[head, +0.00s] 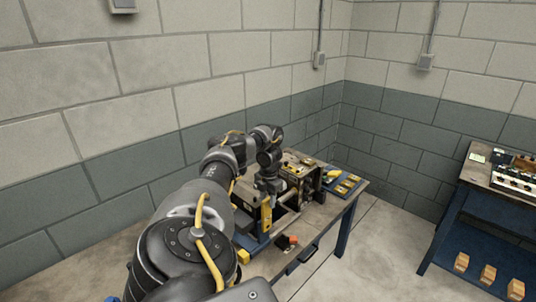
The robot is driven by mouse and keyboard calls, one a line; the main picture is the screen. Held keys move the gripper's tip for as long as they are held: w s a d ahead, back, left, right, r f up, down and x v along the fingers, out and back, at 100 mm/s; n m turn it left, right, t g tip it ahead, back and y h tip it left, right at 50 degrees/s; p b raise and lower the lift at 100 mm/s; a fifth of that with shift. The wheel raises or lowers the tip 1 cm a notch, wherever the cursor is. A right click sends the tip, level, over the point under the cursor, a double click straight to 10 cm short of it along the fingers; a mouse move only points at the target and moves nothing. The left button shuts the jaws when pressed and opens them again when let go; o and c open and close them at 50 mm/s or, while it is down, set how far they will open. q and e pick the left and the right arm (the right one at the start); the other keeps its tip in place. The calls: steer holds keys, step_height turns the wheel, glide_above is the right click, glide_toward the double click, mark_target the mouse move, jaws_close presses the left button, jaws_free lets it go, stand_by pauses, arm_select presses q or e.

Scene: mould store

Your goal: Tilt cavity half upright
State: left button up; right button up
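My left arm reaches from the bottom of the head view to the workbench, and its gripper (271,190) points down over the mould equipment there. The gripper is small and dark against the metal parts, so I cannot tell whether its fingers are open or shut, or touch anything. A block-like metal mould assembly (303,170) stands on the bench just right of the gripper. A yellow upright part (265,218) is just below the gripper. I cannot tell for sure which piece is the cavity half; my arm hides part of the bench. My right gripper is out of view.
A blue tray with yellow pieces (334,184) lies at the bench's right end. A small red-and-black item (287,242) is at the front edge. A second bench (478,181) stands at right, wooden blocks (488,274) on its lower shelf. Open floor (375,255) lies between.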

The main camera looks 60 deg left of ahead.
arm_select(q)
step_height(320, 180, up, 6)
steer(key=p, duration=0.2)
steer(key=shift+r+p, duration=0.25)
steer(key=shift+p, duration=0.1)
stand_by(0.3)
